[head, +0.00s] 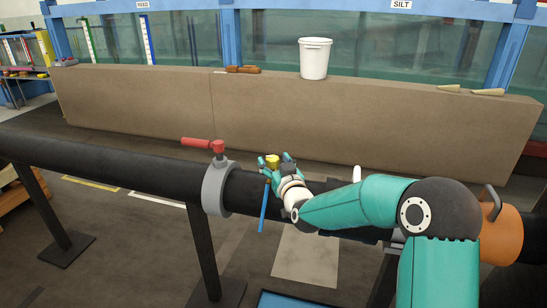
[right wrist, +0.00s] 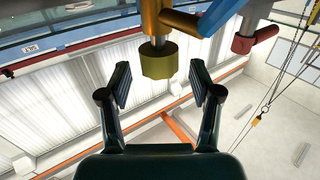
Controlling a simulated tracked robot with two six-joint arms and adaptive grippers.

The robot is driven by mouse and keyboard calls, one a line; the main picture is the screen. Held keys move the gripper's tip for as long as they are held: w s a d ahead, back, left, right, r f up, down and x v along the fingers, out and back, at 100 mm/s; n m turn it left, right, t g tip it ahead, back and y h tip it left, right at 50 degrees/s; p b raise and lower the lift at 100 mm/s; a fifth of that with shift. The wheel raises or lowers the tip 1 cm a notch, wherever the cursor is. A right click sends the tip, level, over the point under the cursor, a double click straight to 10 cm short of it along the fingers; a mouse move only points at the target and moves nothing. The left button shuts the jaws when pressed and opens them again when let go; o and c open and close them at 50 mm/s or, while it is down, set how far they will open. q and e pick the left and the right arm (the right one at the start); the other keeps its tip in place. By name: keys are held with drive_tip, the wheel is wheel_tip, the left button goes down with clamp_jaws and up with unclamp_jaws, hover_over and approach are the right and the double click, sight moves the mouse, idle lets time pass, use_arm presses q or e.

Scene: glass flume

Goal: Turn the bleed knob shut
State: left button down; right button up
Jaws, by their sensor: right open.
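The bleed knob, a small yellow faceted knob (head: 272,160), shows beside the black pipe in the head view, at my right gripper's fingers. In the right wrist view the knob (right wrist: 159,60) hangs under a brass-coloured body, between and slightly beyond the fingertips. My right gripper (head: 276,172) is open, and its two fingers (right wrist: 161,84) stand on either side of the knob with gaps showing. I cannot tell how deep the knob sits between them. A blue bar (head: 263,208) slants down beside the gripper. My left gripper is not in view.
A black pipe (head: 110,162) on stands crosses the head view, with a grey collar (head: 215,188) and red-handled valve (head: 204,144) left of my gripper. Behind is a brown ledge (head: 300,115) bearing a white bucket (head: 315,58) and tools. A blue part (right wrist: 222,14) passes close above the right finger.

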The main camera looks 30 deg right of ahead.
drive_tip(key=shift+x, duration=1.2)
drive_tip(key=c, duration=1.2)
